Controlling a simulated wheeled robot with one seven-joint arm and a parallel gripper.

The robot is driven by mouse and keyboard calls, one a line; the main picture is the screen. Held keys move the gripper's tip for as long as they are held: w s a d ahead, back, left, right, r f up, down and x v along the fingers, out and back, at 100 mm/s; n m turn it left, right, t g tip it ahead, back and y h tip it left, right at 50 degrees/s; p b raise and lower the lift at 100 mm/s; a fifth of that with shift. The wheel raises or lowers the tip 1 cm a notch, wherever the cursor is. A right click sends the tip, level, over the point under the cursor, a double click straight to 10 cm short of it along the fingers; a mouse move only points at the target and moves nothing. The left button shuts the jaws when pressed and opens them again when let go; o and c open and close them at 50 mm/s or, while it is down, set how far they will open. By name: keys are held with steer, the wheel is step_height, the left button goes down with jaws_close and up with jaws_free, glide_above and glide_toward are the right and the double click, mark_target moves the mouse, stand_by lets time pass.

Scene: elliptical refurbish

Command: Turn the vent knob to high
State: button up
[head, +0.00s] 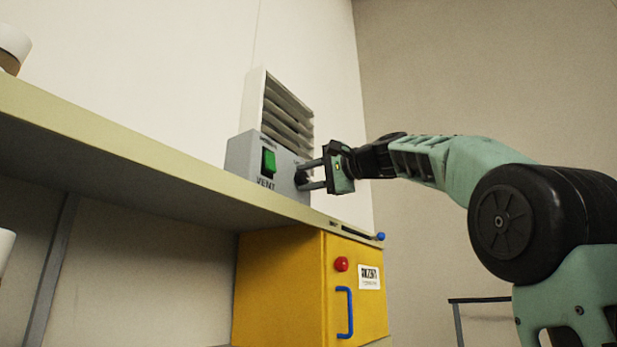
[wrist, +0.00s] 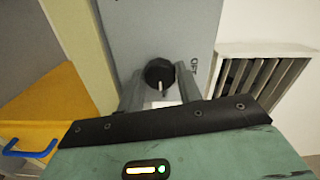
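The vent box (head: 243,152) is grey, with a green switch (head: 268,161) and the word VENT, and stands on the shelf. Its black round knob (wrist: 159,73) has a white pointer mark and shows between my gripper's fingers in the wrist view. In the head view the knob (head: 301,178) is partly hidden by the fingers. My gripper (wrist: 158,88) has its two fingers apart, one on each side of the knob; it also shows in the head view (head: 312,175). I cannot tell whether the fingers touch the knob. The word OFF is printed beside it; no high label is readable.
A white slatted vent (head: 285,112) is on the wall behind the box. A yellow cabinet (head: 280,285) with a red button (head: 341,264) and a blue handle (head: 345,312) sits below the shelf (head: 150,160). White round items stand at the far left.

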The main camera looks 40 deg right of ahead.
steer(key=o, duration=0.4)
steer(key=b+v, duration=0.5)
steer(key=v, duration=1.2)
steer(key=shift+s+d, duration=0.1)
steer(key=shift+s, duration=0.1)
steer(key=shift+s, duration=0.1)
